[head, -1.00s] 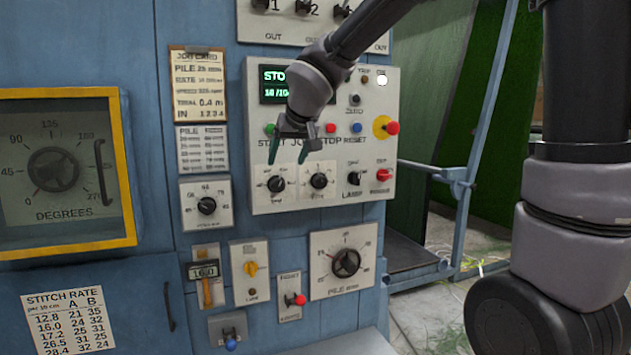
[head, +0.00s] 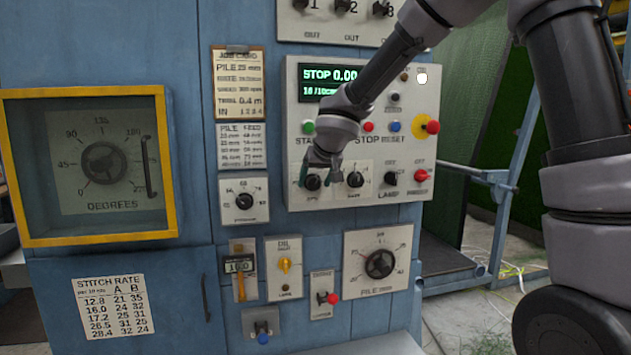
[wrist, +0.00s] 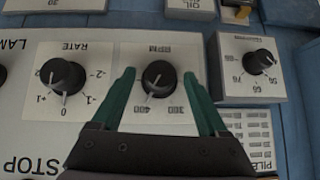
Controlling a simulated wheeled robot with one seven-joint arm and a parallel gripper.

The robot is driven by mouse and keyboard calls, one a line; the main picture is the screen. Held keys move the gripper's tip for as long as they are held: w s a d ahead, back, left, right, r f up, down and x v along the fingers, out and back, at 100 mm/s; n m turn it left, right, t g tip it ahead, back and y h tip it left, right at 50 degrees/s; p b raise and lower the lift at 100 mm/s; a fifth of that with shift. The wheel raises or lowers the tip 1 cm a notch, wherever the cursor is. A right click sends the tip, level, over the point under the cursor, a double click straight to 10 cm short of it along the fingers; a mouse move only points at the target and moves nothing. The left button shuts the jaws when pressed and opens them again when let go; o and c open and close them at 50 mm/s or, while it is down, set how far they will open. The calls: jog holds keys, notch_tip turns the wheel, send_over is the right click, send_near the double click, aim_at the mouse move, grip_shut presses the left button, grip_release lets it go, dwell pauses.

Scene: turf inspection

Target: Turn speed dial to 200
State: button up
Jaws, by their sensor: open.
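The speed dial is a black knob marked RPM (wrist: 158,78) on a white plate, seen upside down in the wrist view. Its white pointer line lies near the number that reads as 400; the other numbers are small. In the head view the knob (head: 312,183) is the left of two on the lower control panel, partly covered by my gripper. My gripper (wrist: 159,74) is open, with one green finger on each side of the knob. It also shows in the head view (head: 318,177), close to the panel. I cannot tell whether the fingers touch the knob.
The RATE knob (wrist: 62,75) sits close beside it. Another dial (head: 244,201) is on a separate plate to the left. START (head: 308,127), STOP (head: 368,127) and RESET (head: 394,127) buttons lie above. A large red button (head: 432,127) is to the right.

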grip_shut()
